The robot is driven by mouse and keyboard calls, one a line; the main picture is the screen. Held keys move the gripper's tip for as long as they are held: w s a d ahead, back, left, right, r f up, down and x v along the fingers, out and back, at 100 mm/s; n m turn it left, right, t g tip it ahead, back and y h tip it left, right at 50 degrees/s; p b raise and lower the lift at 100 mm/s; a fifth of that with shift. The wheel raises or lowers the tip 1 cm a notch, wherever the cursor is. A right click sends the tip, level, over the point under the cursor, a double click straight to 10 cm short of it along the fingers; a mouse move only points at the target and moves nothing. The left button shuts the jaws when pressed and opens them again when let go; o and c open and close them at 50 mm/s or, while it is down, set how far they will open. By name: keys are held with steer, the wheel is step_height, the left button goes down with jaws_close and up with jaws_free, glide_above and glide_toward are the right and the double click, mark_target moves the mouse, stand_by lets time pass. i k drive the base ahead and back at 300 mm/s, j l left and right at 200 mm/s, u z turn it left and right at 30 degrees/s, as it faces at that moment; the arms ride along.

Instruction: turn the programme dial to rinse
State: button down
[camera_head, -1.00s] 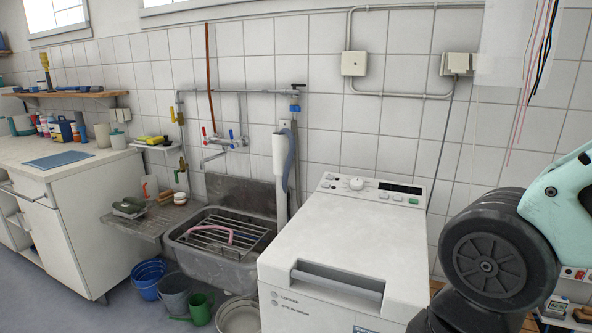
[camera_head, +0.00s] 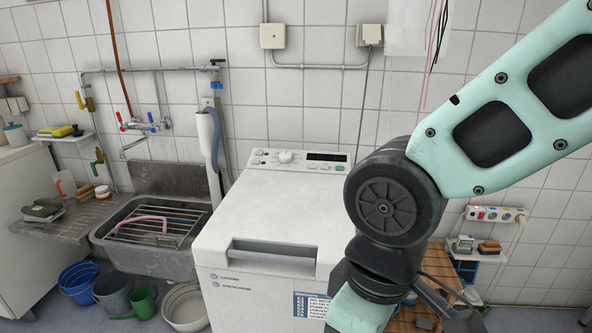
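The programme dial (camera_head: 285,156) is a round white knob on the rear control panel of the white top-loading washing machine (camera_head: 255,214). Small buttons lie to its left and right, and a dark display (camera_head: 326,157) is to its right. The dial's markings are too small to read. My arm, mint green with a dark joint, stands in front of the machine's right side and covers part of its lid and front. My gripper is not in the picture, so I cannot see its state.
A stone sink (camera_head: 150,258) with a wire rack is left of the machine. Buckets (camera_head: 79,281) and a green watering can (camera_head: 143,303) stand on the floor below it. A white pipe (camera_head: 208,150) rises behind the machine's left corner. A power strip (camera_head: 495,214) hangs on the right wall.

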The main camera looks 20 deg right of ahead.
mark_target(286, 157)
steer(key=i+l, duration=0.1)
steer(key=i, duration=0.85)
